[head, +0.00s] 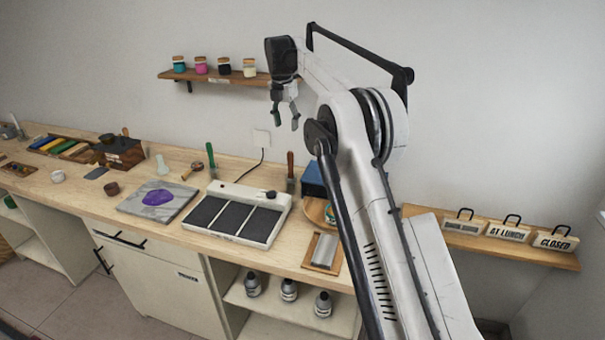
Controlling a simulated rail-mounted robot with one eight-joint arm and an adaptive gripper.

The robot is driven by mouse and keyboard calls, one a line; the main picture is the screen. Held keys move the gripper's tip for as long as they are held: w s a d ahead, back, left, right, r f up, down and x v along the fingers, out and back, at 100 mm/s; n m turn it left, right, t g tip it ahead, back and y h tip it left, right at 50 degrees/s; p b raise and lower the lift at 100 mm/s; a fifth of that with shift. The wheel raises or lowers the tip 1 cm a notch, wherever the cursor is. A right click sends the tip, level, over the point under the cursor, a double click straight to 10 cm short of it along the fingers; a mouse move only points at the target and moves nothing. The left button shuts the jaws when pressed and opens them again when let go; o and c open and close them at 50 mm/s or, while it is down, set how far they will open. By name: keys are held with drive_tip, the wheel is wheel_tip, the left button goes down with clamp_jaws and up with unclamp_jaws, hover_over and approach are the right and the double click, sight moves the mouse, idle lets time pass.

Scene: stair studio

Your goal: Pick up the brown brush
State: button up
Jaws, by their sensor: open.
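My gripper (285,116) is open and empty, hanging high above the back of the bench with its fingers pointing down. I cannot tell for sure which thing is the brown brush. A small brown item with a short handle (192,170) lies on the bench, below and left of my gripper, and may be it. An upright tool with a reddish-brown handle (291,165) stands behind the slab with dark panels, below my gripper. My gripper is well apart from both.
A pale slab with dark panels (283,201) and a grey plate with purple ink (157,197) fill the middle bench. A green-handled tool (211,155) stands nearby. A wall shelf with jars (215,78) is left of my gripper. A blue box (313,178) sits beside my arm.

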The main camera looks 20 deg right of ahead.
drive_tip(key=f, duration=0.6)
drive_tip(key=w+d+f+p, duration=0.1)
drive_tip(key=f, duration=0.2)
drive_tip(key=shift+w+d, duration=0.1)
drive_tip(key=p, duration=0.1)
hover_over(291, 172)
drive_tip(key=shift+w+f, duration=0.2)
drive_tip(key=shift+f, duration=1.15)
drive_tip(key=shift+w+f, duration=0.15)
drive_tip(key=shift+f, duration=1.15)
clamp_jaws()
